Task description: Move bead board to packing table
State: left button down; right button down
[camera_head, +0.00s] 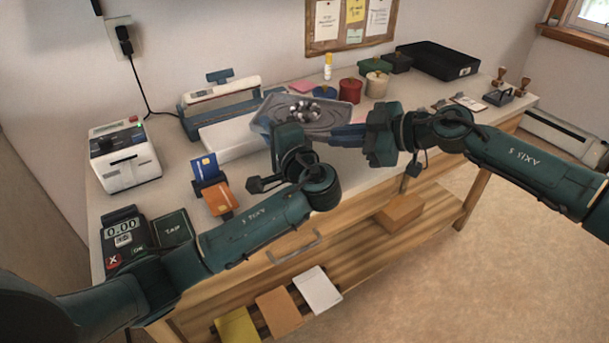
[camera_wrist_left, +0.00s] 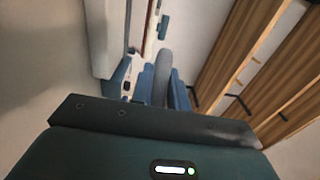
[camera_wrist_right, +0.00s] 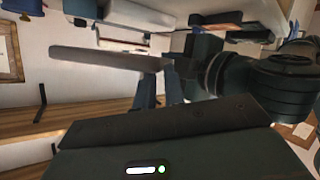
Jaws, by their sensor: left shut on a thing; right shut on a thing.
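The bead board (camera_head: 338,118) is a grey tray-like board with several shiny round beads on it, held above the worktable in the head view. My left gripper (camera_head: 272,130) is shut on its left end; that hand covers part of the board. My right gripper (camera_head: 336,134) is shut on its near right side, with its blue fingers at the edge. The board shows edge-on between the fingers in the left wrist view (camera_wrist_left: 163,72) and as a thin grey slab in the right wrist view (camera_wrist_right: 100,61). The packing table cannot be told apart from the worktable.
The worktable (camera_head: 180,190) holds a white label machine (camera_head: 124,160), a blue-and-white sealer (camera_head: 222,102), card holders (camera_head: 214,186) and a payment terminal (camera_head: 126,240). Lidded jars (camera_head: 350,90) and a black tray (camera_head: 438,60) stand behind. Open floor (camera_head: 450,270) lies right of the table front.

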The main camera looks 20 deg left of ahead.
pick_arm(q)
jog(key=shift+a+r, duration=0.1)
jog(key=shift+r, duration=0.1)
pick_arm(e)
jog(key=shift+w+d+f, duration=0.1)
jog(key=shift+w+d, duration=0.05)
jog(key=shift+d, duration=0.1)
pick_arm(q)
jog(key=shift+f, duration=0.15)
pick_arm(e)
jog(key=shift+f, duration=0.1)
